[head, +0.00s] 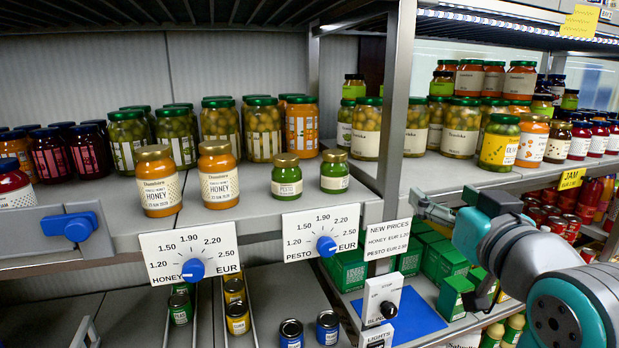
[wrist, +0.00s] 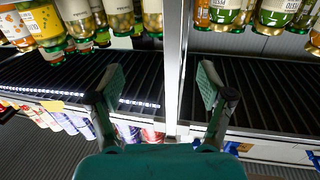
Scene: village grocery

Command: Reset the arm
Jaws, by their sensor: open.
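My arm (head: 515,248) comes in from the right in the head view, bent, with its gripper (head: 445,245) in front of the shelf upright and the lower right bay. In the wrist view my gripper (wrist: 160,88) has its two green-padded fingers wide apart, with nothing between them. A metal shelf post (wrist: 172,80) shows behind the gap. I see no contact between the fingers and the shelf, but the exact distance is hard to tell.
A honey price dial (head: 190,252) and a pesto price dial (head: 320,232) hang on the shelf edge, left of my gripper. A switch box (head: 382,299) stands below the price sign (head: 387,239). Honey jars (head: 219,186) and pesto jars (head: 286,188) line the shelf front.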

